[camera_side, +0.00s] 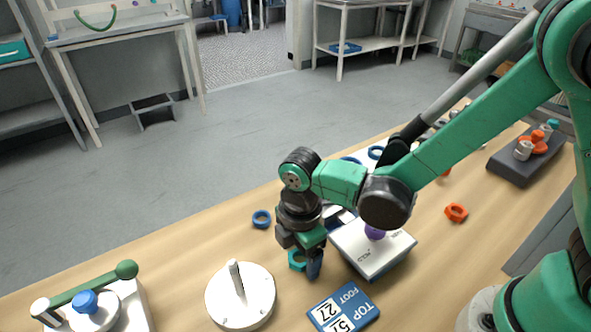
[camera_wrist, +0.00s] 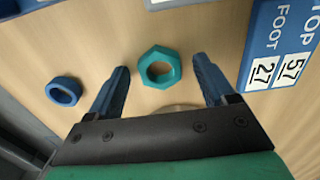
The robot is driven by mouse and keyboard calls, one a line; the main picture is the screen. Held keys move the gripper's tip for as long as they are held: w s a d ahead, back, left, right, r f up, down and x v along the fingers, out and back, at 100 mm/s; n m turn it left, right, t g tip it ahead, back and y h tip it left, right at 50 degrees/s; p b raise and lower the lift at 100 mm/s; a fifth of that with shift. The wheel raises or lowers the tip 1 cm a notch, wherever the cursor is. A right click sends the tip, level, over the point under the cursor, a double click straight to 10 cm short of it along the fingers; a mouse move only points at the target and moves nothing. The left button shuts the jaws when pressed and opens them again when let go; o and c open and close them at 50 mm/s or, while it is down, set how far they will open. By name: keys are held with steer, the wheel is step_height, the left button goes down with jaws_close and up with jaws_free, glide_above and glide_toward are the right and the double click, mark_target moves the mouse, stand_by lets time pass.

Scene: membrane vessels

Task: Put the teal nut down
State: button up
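The teal nut (camera_side: 296,260) lies flat on the wooden table, just below my gripper (camera_side: 302,258) in the side view. In the wrist view the teal nut (camera_wrist: 160,67) sits between the two blue fingertips of my gripper (camera_wrist: 161,69). Bare wood shows between the nut and each finger, so the gripper is open and does not touch it on either side. Part of the nut is hidden by a finger in the side view.
A blue nut (camera_side: 261,219) lies to the left. A white disc with an upright peg (camera_side: 240,297), a blue TOP FOOT plate (camera_side: 343,307) and a pale box (camera_side: 372,252) stand close around. An orange nut (camera_side: 456,212) lies farther right.

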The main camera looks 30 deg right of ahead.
steer(key=shift+r, duration=0.15)
step_height(320, 180, up, 11)
steer(key=s+d+r+m+t, duration=0.1)
steer(key=d+m+t, duration=0.6)
steer(key=d+m, duration=0.7)
steer(key=r+m, duration=0.1)
steer(key=m, duration=0.3)
steer(key=shift+s+d+r, duration=0.2)
steer(key=shift+s+d, duration=0.05)
steer(key=shift+s, duration=0.15)
